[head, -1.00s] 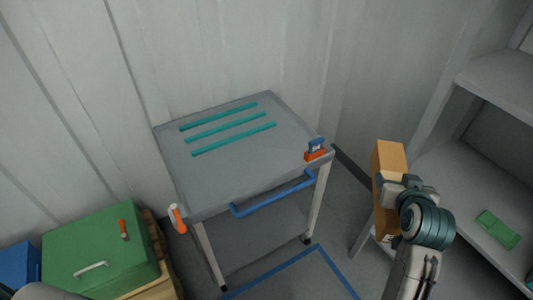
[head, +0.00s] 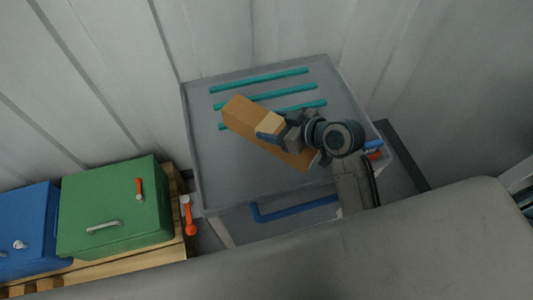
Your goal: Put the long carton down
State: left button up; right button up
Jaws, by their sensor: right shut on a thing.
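The long carton (head: 242,115) is a brown box with a paler patch near its middle. My right gripper (head: 271,133) is shut on it around the middle and holds it over the grey table (head: 205,178). The carton lies slanted in the picture, from upper left to lower right, across part of the teal strips (head: 265,80) on the tabletop. I cannot tell whether its underside touches the top. My left gripper is not in view.
A green case (head: 115,205) and a blue case (head: 25,230) stand on a wooden pallet (head: 150,258) at the left. A blue handle (head: 295,208) runs along the table's front. An orange-and-blue clamp (head: 373,149) sits at the right corner. Grey wall stands behind.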

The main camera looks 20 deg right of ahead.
jog(key=s+a+f+n+g+y+b, duration=0.1)
jog(key=s+a+f+n+g+y, duration=0.1)
jog(key=s+n+g, duration=0.4)
jog(key=s+a+f+n+g+y+b, duration=0.15)
jog(key=s+n+g, duration=0.25)
jog(key=s, duration=0.4)
jog(key=shift+y, duration=0.45)
jog(key=w+d, duration=0.1)
jog(key=w, duration=0.4)
jog(key=w+d+f+b, duration=0.1)
jog(key=w, duration=0.4)
jog(key=w+d+b, duration=0.1)
jog(key=w+d, duration=0.1)
jog(key=w, duration=0.3)
jog(key=shift+w+f, duration=0.15)
jog(key=shift+f, duration=0.25)
notch_tip(320, 180, down, 4)
jog(key=b, duration=0.2)
jog(key=shift+r+b, duration=0.2)
jog(key=shift+b, duration=0.15)
jog(key=o, duration=1.2)
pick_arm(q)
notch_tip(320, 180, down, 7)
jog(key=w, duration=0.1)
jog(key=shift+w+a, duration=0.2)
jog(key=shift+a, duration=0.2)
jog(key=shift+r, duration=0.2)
pick_arm(e)
jog(key=shift+r, duration=0.1)
